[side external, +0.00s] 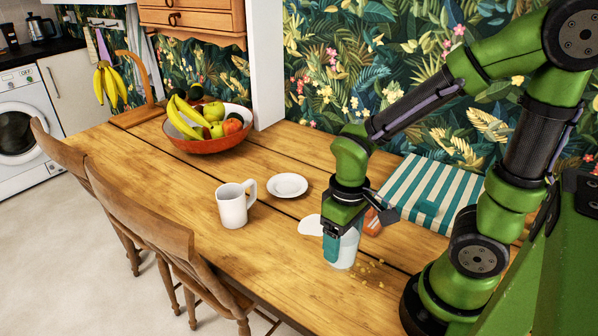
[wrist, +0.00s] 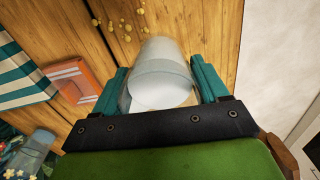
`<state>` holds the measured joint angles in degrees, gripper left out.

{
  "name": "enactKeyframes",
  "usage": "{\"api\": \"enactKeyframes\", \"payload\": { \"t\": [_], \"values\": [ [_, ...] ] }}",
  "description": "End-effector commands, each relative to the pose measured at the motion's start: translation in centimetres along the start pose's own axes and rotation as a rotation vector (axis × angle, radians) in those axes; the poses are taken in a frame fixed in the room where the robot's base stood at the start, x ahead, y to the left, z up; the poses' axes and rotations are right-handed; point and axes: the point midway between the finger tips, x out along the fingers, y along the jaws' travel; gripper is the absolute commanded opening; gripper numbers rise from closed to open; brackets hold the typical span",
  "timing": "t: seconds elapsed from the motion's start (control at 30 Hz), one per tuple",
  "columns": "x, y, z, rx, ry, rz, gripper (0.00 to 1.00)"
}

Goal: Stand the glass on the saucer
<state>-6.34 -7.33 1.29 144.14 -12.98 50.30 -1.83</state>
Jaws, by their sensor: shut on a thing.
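The clear glass (side external: 348,251) is between the teal fingers of my gripper (side external: 341,250), low at the table's near right. In the wrist view the glass (wrist: 162,58) fills the space between both fingers of my gripper (wrist: 160,70), which is shut on it. A whitish round area shows in the glass. The glass looks about upright; I cannot tell whether its base touches the table. The white saucer (side external: 287,186) lies flat and empty on the table, to the left of and beyond my gripper.
A white mug (side external: 234,206) stands left of the saucer. A white flat patch (side external: 311,226) lies beside my gripper. Yellow crumbs (side external: 369,268), an orange packet (wrist: 73,81) and a striped cloth (side external: 428,190) are close by. A fruit bowl (side external: 207,146) stands farther back.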

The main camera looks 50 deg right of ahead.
Motion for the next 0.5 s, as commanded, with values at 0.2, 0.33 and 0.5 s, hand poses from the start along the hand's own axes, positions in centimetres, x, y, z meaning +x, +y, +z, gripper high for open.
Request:
{"api": "enactKeyframes", "payload": {
  "t": [0.2, 0.33, 0.5],
  "values": [
    [0.0, 0.0, -0.1, 0.002, 0.001, 0.0, 0.26],
    [0.7, 0.8, -0.1, 0.037, -0.002, 0.001, 0.26],
    [0.7, 2.1, -4.4, 0.103, 0.001, 0.0, 0.26]
  ]
}}
